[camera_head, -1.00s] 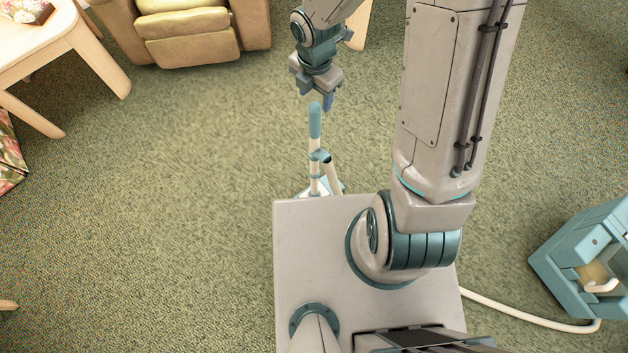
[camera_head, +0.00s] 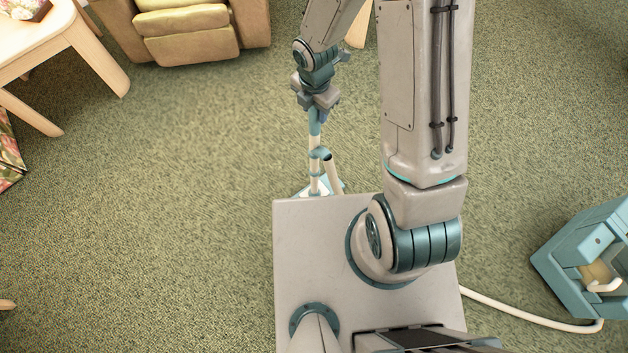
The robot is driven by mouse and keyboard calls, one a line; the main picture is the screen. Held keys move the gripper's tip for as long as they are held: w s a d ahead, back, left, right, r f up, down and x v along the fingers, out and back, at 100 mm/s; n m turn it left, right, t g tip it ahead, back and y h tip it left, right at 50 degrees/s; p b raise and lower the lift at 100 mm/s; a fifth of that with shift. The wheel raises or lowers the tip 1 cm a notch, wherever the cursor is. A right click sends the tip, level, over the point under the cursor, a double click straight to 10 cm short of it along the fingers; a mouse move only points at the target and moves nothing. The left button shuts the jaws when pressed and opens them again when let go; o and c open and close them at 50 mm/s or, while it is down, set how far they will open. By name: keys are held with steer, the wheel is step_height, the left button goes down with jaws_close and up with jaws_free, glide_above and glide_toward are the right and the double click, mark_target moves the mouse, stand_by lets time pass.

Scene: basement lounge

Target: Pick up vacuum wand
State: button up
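The vacuum wand (camera_head: 314,155) stands upright in front of my base, a cream tube with a teal handle at its top and a teal joint lower down. Its lower end and teal-white head (camera_head: 331,186) are partly hidden behind my base. My gripper (camera_head: 316,108) is over the top of the handle, with its fingers around or beside the handle's upper end. The hand hides the handle's tip, and I cannot tell whether the fingers touch it.
A cream hose (camera_head: 520,317) runs along the carpet to a teal vacuum body (camera_head: 585,260) at the right. A tan armchair (camera_head: 190,35) and a light wooden table (camera_head: 85,50) stand at the back left. The carpet to the left is clear.

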jaws_close()
steer(key=shift+r, duration=0.15)
